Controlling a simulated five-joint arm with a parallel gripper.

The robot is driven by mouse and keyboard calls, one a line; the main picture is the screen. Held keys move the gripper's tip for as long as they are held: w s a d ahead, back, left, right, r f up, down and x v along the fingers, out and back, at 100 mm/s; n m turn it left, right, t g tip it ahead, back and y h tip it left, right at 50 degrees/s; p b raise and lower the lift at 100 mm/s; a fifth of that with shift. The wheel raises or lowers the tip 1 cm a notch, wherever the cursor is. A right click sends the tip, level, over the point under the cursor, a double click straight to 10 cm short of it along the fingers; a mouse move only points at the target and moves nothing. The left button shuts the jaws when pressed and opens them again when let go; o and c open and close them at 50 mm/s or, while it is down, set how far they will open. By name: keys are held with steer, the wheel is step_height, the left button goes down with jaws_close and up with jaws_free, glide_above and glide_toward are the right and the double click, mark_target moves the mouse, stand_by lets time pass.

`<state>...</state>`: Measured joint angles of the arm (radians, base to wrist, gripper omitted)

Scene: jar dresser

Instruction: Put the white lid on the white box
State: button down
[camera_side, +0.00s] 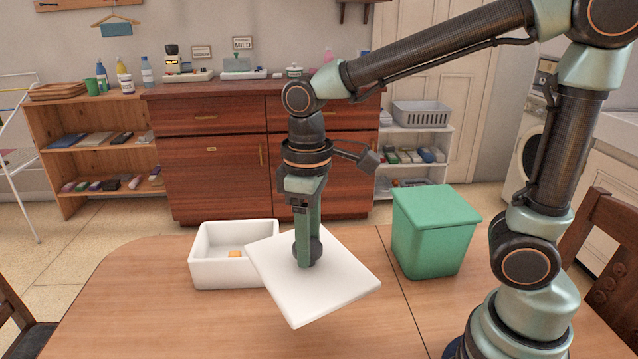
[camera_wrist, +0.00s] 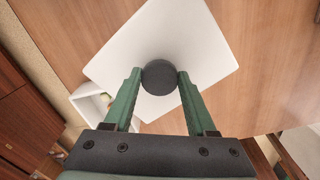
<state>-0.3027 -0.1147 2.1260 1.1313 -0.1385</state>
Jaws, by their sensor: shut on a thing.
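The white lid (camera_side: 335,290) is a flat square plate with a dark round knob (camera_wrist: 159,77) at its middle. My gripper (camera_side: 308,256) is shut on the knob, with one finger on each side of it in the wrist view. The lid is turned at an angle to the box. The white box (camera_side: 208,270) stands open on the table, left of the lid in the side view, with a small orange thing (camera_side: 235,254) inside. The lid hides the box's right front part. In the wrist view only a corner of the box (camera_wrist: 88,92) shows. I cannot tell the lid's exact height.
A green lidded bin (camera_side: 432,235) stands on the wooden table (camera_side: 150,310) just right of the lid. The table is clear in front and at the left. A wooden dresser (camera_side: 215,165) stands behind, and chairs stand at both sides.

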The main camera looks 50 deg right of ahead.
mark_target(302, 301)
steer(key=w+d+f+m, duration=0.1)
steer(key=w+d+m, duration=0.2)
steer(key=d, duration=0.6)
steer(key=shift+d+f+m, duration=0.3)
steer(key=shift+f+m, duration=0.1)
steer(key=shift+m, duration=0.6)
